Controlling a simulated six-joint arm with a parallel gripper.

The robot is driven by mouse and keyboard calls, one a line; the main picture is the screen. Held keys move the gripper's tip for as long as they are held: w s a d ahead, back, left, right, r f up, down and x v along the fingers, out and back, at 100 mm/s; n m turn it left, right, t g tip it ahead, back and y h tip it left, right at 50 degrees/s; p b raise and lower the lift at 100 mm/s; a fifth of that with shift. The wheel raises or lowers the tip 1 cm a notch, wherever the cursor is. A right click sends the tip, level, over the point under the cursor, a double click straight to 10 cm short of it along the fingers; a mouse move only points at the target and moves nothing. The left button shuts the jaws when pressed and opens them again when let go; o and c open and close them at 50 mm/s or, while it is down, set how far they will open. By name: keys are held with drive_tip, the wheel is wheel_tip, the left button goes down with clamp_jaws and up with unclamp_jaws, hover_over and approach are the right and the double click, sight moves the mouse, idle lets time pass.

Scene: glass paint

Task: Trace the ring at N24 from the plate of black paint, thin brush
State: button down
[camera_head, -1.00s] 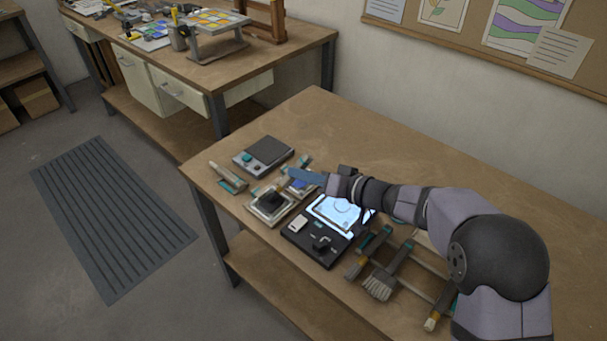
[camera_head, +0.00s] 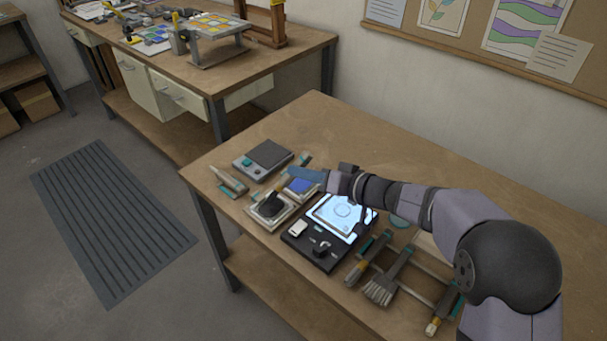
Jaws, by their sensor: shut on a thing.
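My gripper (camera_head: 308,176) is at the end of the arm, which reaches in from the right, above the far side of the lit pad. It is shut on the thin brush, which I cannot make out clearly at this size. The plate of black paint (camera_head: 270,207) lies left of the lit pad, below and left of the gripper. A glass pane (camera_head: 327,222) lies on the bright pad, with a faint ring (camera_head: 343,210) on it. The N24 label is too small to read. The brush tip and any contact are not discernible.
A blue paint plate (camera_head: 300,187) lies under the gripper. A grey scale (camera_head: 263,157) stands behind. The black light box (camera_head: 305,248) has controls at its front. Wide brushes (camera_head: 380,288) lie on a rack at the right. The table's back (camera_head: 400,145) is clear.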

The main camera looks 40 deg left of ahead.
drive_tip(key=shift+r, duration=0.15)
drive_tip(key=shift+r, duration=1.9)
drive_tip(key=w+d+m+t+p, duration=0.35)
drive_tip(key=w+d+p, duration=0.25)
drive_tip(key=w+d, duration=1.05)
drive_tip(key=shift+s+a+r+n+g, duration=0.65)
drive_tip(key=shift+s+r+n+g, duration=0.2)
drive_tip(key=shift+s+n+g, duration=1.15)
drive_tip(key=shift+m+t, duration=0.25)
drive_tip(key=f+b, duration=0.1)
drive_tip(key=f, duration=0.4)
drive_tip(key=shift+s, duration=0.2)
drive_tip(key=shift+f+b, duration=0.15)
drive_tip(key=shift+b, duration=0.5)
